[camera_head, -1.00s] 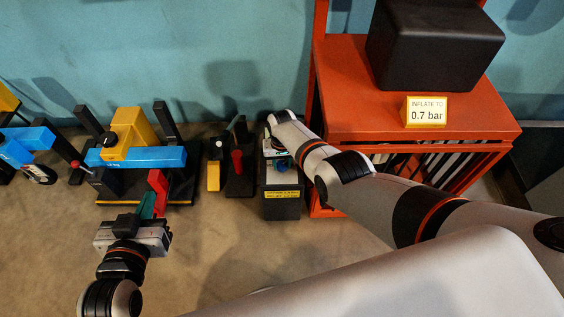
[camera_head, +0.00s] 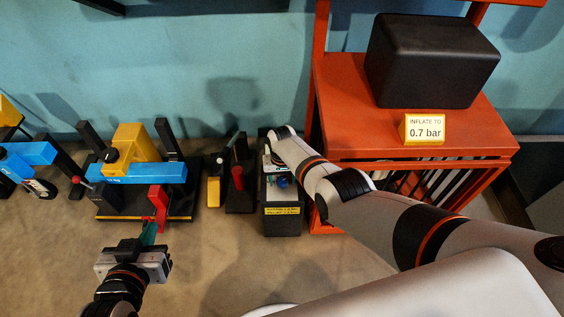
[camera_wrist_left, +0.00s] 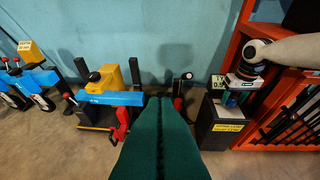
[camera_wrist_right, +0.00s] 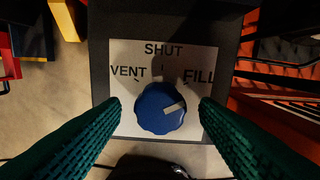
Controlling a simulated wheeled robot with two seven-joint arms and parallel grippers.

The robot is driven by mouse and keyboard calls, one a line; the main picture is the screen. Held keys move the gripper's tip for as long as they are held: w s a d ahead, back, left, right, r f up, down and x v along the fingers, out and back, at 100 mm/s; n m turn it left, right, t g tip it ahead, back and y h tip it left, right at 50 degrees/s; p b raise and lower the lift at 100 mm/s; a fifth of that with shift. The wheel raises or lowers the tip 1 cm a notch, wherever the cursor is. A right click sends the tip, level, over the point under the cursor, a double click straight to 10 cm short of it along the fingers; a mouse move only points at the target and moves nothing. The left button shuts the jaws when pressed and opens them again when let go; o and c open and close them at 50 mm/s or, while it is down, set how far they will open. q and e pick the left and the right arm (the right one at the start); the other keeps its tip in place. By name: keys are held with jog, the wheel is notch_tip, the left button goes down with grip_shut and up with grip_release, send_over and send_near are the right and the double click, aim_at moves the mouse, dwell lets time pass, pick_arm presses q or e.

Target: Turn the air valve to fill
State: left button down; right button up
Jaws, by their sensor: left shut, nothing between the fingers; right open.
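The air valve is a blue round knob (camera_wrist_right: 160,108) with a white pointer, on a plate (camera_wrist_right: 122,60) marked VENT, SHUT and FILL. The pointer faces right and slightly up, a little below the direction of the FILL mark. My right gripper (camera_wrist_right: 160,103) is open, with one green finger on each side of the knob; I cannot tell whether they touch it. In the head view, the knob (camera_head: 282,181) sits on a dark box (camera_head: 282,220), partly hidden by my right arm. My left gripper (camera_head: 149,233) is shut and empty, near a red lever (camera_head: 158,208).
A sign (camera_head: 424,130) reads "INFLATE TO 0.7 bar" on the orange cabinet (camera_head: 345,130), beside a black case (camera_head: 430,60). A blue and yellow fixture (camera_head: 135,170) and a red-knobbed stand (camera_head: 238,180) are left of the valve box. The floor in front is clear.

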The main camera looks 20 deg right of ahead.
aim_at(282, 181)
notch_tip(282, 181, up, 3)
jog(key=shift+f+p, duration=0.15)
jog(key=shift+p, duration=0.8)
pick_arm(q)
jog(key=s+a+f+g+y+p, duration=0.1)
jog(key=s+a+f+g, duration=0.1)
jog(key=s+g, duration=0.3)
jog(key=s+a+f+g+y+p, duration=0.1)
jog(key=s+a+f+g, duration=0.15)
jog(key=s, duration=0.45)
pick_arm(e)
notch_tip(282, 181, up, 3)
jog(key=shift+f, duration=0.1)
pick_arm(q)
notch_tip(282, 181, down, 10)
jog(key=w+g+p, duration=0.1)
jog(key=g+p, duration=0.1)
jog(key=p, duration=0.1)
jog(key=shift+w+d+p, duration=0.25)
jog(key=shift+d+p, duration=0.05)
jog(key=shift+p, duration=0.1)
pick_arm(e)
jog(key=shift+r, duration=2.9)
pick_arm(q)
jog(key=shift+r, duration=0.1)
